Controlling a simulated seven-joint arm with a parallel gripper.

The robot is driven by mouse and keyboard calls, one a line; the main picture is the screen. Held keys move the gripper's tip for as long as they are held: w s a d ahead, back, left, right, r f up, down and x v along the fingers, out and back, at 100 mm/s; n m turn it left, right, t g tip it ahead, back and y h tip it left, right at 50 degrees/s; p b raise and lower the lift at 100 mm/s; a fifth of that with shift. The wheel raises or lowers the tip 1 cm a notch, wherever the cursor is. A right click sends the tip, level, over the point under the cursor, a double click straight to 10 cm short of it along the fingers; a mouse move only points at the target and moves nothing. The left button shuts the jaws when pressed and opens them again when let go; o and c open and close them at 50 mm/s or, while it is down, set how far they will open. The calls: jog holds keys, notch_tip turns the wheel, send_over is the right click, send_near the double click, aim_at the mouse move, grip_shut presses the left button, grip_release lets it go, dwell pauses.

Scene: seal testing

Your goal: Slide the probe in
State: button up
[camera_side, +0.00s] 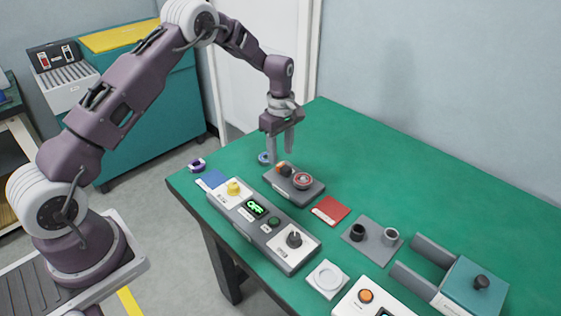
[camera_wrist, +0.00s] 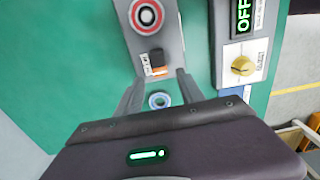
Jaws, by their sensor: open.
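My gripper (camera_side: 281,155) is open, pointing down above the far-left part of the green table, with nothing seen between its fingers. In the wrist view its fingertips (camera_wrist: 159,78) straddle the line of sight to a small blue ring-shaped piece (camera_wrist: 158,100) on the table. Just beyond is a grey block (camera_side: 313,190) with a round red-and-white port (camera_side: 303,180) and a black piece with an orange part (camera_side: 285,170). In the wrist view the port (camera_wrist: 146,15) and black piece (camera_wrist: 156,57) show clearly. I cannot tell for certain which piece is the probe.
A long console (camera_side: 286,258) with a yellow knob (camera_side: 233,187) and a green OFF display (camera_side: 255,208) lies along the near edge. A red square (camera_side: 331,210), a grey plate (camera_side: 372,252) with two small cups and a teal box (camera_side: 474,290) sit to the right. The back of the table is clear.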

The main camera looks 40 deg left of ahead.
aim_at(280, 164)
notch_tip(280, 164, down, 4)
jog(key=shift+f, duration=0.15)
grip_shut()
dwell(1.4)
